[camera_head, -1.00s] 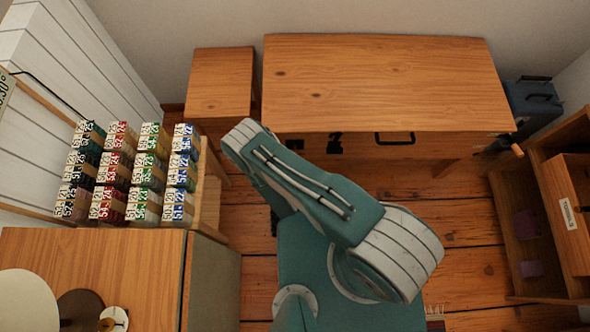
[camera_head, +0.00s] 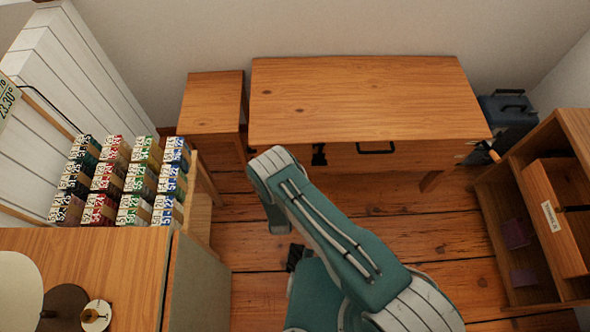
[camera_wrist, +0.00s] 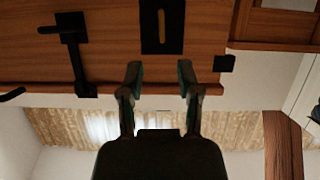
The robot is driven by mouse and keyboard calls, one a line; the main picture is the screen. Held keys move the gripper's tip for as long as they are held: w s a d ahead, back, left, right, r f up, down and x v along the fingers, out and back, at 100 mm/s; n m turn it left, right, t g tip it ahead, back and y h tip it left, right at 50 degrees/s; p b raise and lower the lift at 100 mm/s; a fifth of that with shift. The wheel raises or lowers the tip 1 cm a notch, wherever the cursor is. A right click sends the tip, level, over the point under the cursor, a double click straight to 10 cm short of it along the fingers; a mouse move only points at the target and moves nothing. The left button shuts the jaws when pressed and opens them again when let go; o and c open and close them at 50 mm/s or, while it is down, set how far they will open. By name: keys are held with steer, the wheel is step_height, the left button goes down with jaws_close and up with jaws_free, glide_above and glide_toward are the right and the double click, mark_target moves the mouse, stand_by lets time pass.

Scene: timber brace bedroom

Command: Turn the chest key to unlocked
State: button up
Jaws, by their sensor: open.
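In the wrist view, which appears upside down, a black plate (camera_wrist: 150,38) with a pale upright bar or slot sits on the wooden chest front (camera_wrist: 110,65). I cannot tell whether the bar is the key. A black lever-shaped fitting (camera_wrist: 75,50) is left of it; it also shows in the head view (camera_head: 319,155). My gripper (camera_wrist: 159,75) is open and empty, its two fingers apart just below the plate in the picture. No contact shows. The chest top (camera_head: 360,95) is in the head view; my arm hides the plate there.
A black handle (camera_head: 376,148) is on the chest front. A small wooden stand (camera_head: 212,100) is left of the chest. Racked number blocks (camera_head: 125,180) stand at left, an open wooden shelf (camera_head: 540,215) at right. Floor (camera_head: 430,225) between is clear.

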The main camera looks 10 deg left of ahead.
steer(key=x, duration=1)
steer(key=shift+w+a+f, duration=0.25)
steer(key=shift+w+a, duration=0.1)
steer(key=shift+w, duration=0.1)
steer(key=shift+d, duration=0.1)
jaws_close()
